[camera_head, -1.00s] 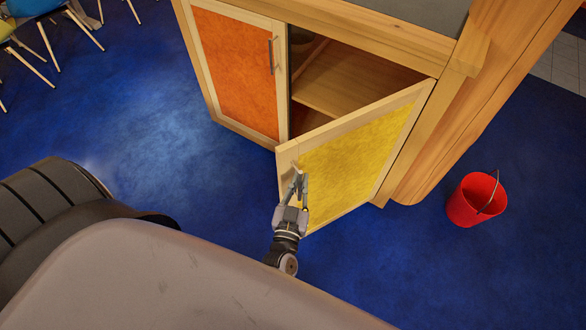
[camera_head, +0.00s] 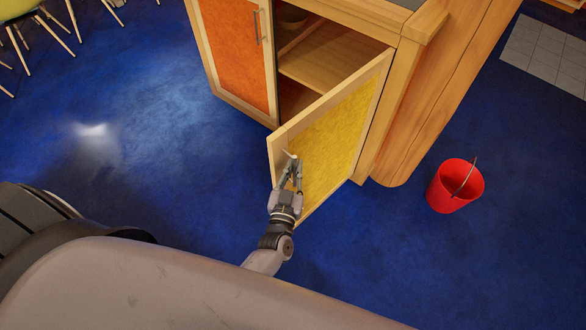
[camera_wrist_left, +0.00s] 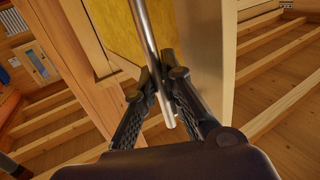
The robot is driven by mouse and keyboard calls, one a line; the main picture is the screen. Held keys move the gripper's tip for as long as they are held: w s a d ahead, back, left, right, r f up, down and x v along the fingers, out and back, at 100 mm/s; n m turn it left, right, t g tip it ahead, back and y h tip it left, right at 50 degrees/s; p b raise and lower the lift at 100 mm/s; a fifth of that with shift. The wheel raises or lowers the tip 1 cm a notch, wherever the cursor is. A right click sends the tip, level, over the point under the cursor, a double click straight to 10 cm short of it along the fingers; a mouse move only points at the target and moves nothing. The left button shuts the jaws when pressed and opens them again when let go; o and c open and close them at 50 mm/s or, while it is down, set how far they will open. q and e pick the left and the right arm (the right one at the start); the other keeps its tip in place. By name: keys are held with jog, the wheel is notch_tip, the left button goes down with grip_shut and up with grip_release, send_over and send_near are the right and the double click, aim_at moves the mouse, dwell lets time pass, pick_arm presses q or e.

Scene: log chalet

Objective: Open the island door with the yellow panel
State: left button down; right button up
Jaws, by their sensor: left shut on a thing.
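The island door with the yellow panel (camera_head: 332,143) stands partly open, swung out from the wooden island, with its hinge side at the right. My left gripper (camera_head: 292,162) is at the door's free edge, shut on the door's metal bar handle (camera_wrist_left: 150,48). In the left wrist view the left gripper (camera_wrist_left: 161,88) has its two dark fingers closed around the bar, and the yellow panel (camera_wrist_left: 112,28) shows behind it. The right gripper is not in view.
The orange-panel door (camera_head: 234,52) next to it is shut. The open cabinet shows a wooden shelf (camera_head: 318,68). A red bucket (camera_head: 445,190) stands on the blue floor right of the island. Chairs (camera_head: 32,30) stand at the upper left. Floor left of the island is clear.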

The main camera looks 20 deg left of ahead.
pick_arm(q)
jog(key=shift+d, duration=0.1)
dwell(0.3)
jog(key=c, duration=1.7)
grip_release()
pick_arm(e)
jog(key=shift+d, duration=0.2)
pick_arm(q)
jog(key=shift+s, duration=0.15)
jog(key=s+d, duration=0.2)
jog(key=s, duration=0.9)
jog(key=shift+s, duration=0.3)
jog(key=shift+a, duration=0.1)
